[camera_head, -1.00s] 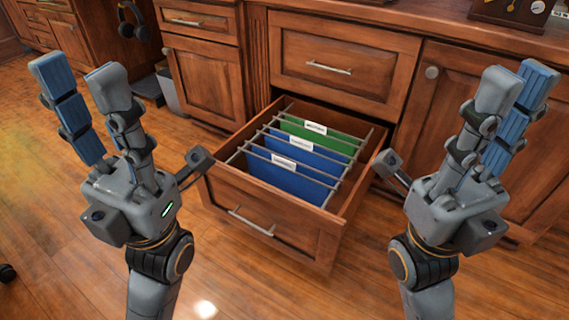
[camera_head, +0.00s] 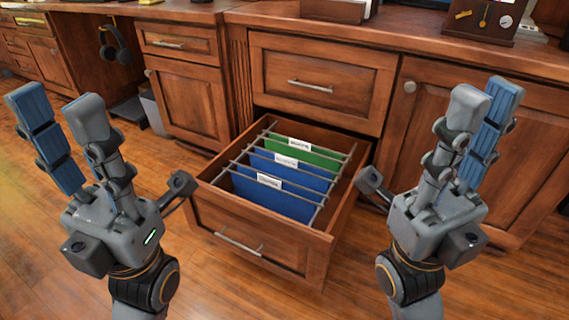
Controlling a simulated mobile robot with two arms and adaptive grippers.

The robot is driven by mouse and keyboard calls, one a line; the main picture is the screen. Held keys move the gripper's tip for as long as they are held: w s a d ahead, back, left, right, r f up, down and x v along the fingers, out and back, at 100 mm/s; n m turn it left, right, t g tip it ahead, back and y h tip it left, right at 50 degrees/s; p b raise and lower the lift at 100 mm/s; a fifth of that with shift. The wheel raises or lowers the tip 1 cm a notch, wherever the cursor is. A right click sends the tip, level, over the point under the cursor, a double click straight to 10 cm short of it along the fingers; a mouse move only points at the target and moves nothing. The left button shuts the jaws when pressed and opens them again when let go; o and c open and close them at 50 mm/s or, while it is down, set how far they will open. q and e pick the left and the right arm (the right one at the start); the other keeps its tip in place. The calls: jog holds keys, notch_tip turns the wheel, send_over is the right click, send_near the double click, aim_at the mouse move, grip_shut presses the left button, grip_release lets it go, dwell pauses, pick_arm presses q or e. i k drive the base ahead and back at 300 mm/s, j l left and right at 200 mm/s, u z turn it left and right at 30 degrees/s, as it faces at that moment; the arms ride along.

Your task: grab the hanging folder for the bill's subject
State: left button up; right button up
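An open wooden drawer (camera_head: 262,237) juts out low in the middle, with hanging folders on metal rails. The front folder (camera_head: 273,197) is blue, the middle folder (camera_head: 303,174) is blue, and the back folder (camera_head: 318,157) is green. Each has a white label tab whose text is too small to read. No bill can be made out. My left gripper (camera_head: 105,155) is left of the drawer, fingers spread and empty. My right gripper (camera_head: 430,150) is right of the drawer, fingers spread and empty. Neither touches the folders.
A closed drawer (camera_head: 318,82) sits above the open one, under the wooden countertop (camera_head: 385,35). Cabinet doors (camera_head: 470,140) stand at right. Headphones (camera_head: 114,42) hang at the back left. A wooden holder with small tools (camera_head: 485,22) stands at the upper right. The floor in front is clear.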

aim_at(311, 177)
jog(key=i+j+u, duration=0.15)
jog(key=i, duration=0.75)
